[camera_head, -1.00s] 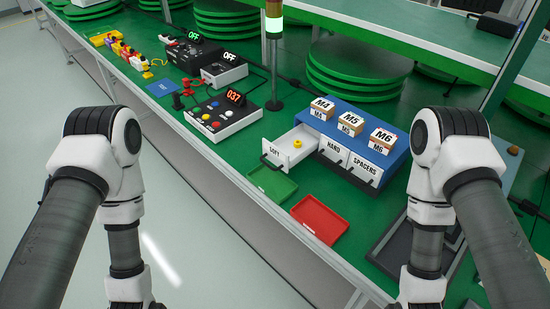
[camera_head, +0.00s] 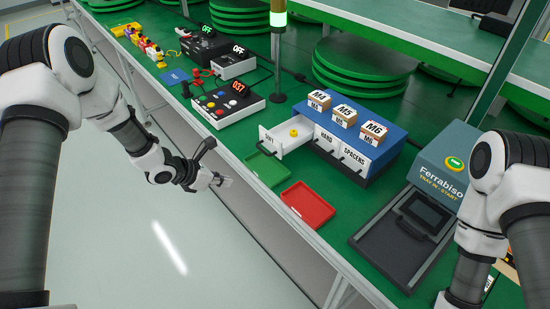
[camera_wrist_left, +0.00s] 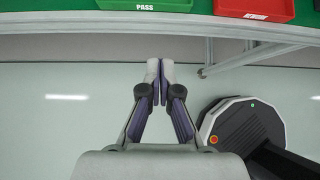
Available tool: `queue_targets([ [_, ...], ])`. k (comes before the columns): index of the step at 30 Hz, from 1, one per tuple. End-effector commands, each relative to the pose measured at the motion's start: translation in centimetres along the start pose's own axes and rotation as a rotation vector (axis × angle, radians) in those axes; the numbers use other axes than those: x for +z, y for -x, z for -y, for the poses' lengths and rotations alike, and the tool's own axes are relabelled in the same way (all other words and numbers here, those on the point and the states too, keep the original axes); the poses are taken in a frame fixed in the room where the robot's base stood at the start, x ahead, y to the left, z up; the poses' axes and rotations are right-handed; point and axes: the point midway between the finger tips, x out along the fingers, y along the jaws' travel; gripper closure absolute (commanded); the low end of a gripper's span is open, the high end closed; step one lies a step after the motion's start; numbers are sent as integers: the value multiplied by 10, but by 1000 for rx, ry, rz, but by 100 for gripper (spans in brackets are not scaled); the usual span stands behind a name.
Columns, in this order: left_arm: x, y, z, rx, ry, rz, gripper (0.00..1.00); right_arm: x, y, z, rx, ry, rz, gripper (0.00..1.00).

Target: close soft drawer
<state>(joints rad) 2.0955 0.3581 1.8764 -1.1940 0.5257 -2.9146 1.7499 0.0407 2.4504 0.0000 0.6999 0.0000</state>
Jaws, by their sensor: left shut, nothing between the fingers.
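The soft drawer (camera_head: 282,142) is pulled out of the blue drawer unit (camera_head: 384,116), at its left end, with a yellow ring-shaped part (camera_head: 294,133) inside. Its dark handle is on the front. The HARD and SPACERS drawers sit flush in the unit. My left gripper (camera_head: 226,181) is shut and empty, left of the bench edge and short of the drawer. In the left wrist view its fingers (camera_wrist_left: 154,82) meet over the floor. The soft drawer is not in that view. My right arm shows at the right, but its gripper is not in view.
A green tray (camera_head: 267,170) and a red tray (camera_head: 307,204) lie on the bench in front of the drawers. Small boxes marked M4, M5 and M6 (camera_head: 373,132) stand on the unit. A button box (camera_head: 228,104) is to the left; a Ferrabiso machine (camera_head: 446,170) is to the right.

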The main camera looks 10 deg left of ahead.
Motion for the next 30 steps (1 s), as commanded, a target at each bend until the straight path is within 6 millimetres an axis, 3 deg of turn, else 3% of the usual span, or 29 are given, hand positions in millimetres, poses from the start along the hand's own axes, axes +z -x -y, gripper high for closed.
queue_targets([
  [1, 22, 14, -18, 33, -8, 49, 100, 0, 1, 0, 0, 0, 0, 60],
  [3, 41, 29, -31, 60, -3, 91, 100, 0, 2, 0, 0, 0, 0, 60],
  [8, 52, 29, -34, 69, -8, 107, 100, 0, 3, 0, 0, 1, -1, 60],
  [14, 56, -5, -35, 67, -9, 104, 100, 0, 12, 0, 0, 1, -1, 60],
  [22, 62, -64, -38, 65, -7, 106, 100, 0, 24, 0, 0, 1, -1, 60],
  [24, 76, -70, -39, 66, -9, 109, 100, 0, 32, 0, 0, 1, -1, 60],
  [30, 93, -84, -40, 67, -4, 107, 100, 0, 39, 0, 0, 1, -1, 60],
])
